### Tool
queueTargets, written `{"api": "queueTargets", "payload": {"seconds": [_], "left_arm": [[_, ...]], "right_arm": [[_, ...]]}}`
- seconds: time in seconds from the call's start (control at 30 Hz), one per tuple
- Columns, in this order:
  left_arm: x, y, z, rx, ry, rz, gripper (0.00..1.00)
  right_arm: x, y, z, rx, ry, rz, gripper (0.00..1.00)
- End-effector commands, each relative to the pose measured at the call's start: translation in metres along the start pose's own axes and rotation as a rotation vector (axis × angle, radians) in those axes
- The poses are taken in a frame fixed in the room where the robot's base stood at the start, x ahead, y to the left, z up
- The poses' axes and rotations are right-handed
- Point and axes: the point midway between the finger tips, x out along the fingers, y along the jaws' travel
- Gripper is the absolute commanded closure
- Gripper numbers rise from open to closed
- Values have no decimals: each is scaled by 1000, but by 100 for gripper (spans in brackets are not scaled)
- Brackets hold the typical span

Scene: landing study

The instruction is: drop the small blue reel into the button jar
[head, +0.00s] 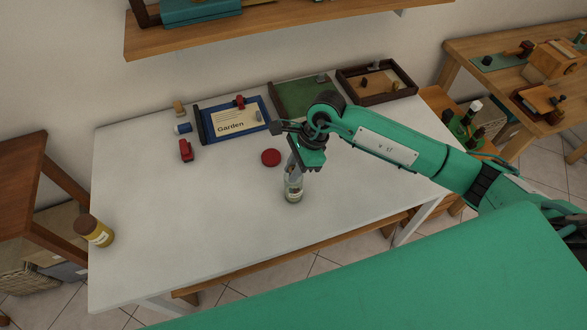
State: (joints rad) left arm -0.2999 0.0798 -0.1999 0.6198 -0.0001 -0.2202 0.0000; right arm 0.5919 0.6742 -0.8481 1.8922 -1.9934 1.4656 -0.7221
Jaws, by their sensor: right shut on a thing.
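My right gripper (298,166) points down over the clear glass jar (293,190) on the white table, with its fingertips at or just above the jar's mouth. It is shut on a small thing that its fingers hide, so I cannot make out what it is. The jar stands upright and has a pale label; its contents are too small to tell. A round red disc like a lid (271,157) lies flat to the left of the jar. A small blue and white piece (183,128) lies at the back left; I cannot tell if it is a reel. My left gripper is out of view.
A blue tray with a "Garden" card (233,121), a green board (300,98) and a dark wooden tray (377,83) line the back. A red object (186,150) lies at the left. The front left of the table (190,230) is clear.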

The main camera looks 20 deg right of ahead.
Motion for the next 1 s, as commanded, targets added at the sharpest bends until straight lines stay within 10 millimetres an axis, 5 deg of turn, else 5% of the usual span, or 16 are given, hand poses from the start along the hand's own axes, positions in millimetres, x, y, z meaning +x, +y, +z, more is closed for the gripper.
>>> {"api": "queueTargets", "payload": {"seconds": [0.2,0.23,0.37,1.0], "left_arm": [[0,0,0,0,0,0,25],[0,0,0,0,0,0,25],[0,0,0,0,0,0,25],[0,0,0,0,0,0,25]], "right_arm": [[0,0,0,0,0,0,100],[0,0,0,0,0,0,76],[0,0,0,0,1,0,55],[-1,0,0,-1,1,0,55]]}}
